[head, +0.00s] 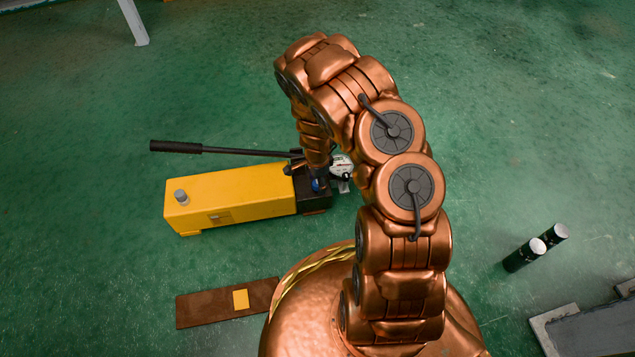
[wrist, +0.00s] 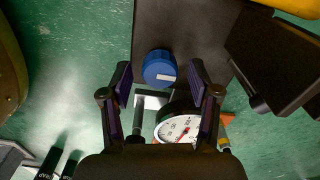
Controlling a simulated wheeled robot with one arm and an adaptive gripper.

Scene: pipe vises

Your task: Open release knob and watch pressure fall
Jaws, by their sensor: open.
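A yellow hand pump (head: 228,196) lies on the green floor, with a black block (head: 315,203) at its right end. The blue release knob (wrist: 159,68) has a white label and sits on the black block. In the head view a bit of blue knob (head: 318,184) shows below my arm.
The black pump handle (head: 200,148) reaches left above the pump. A brown board (head: 204,310) with a yellow piece (head: 240,299) lies in front. Two dark cylinders (head: 524,255) stand at the right, near a grey object (head: 590,331). The floor behind the pump is clear.

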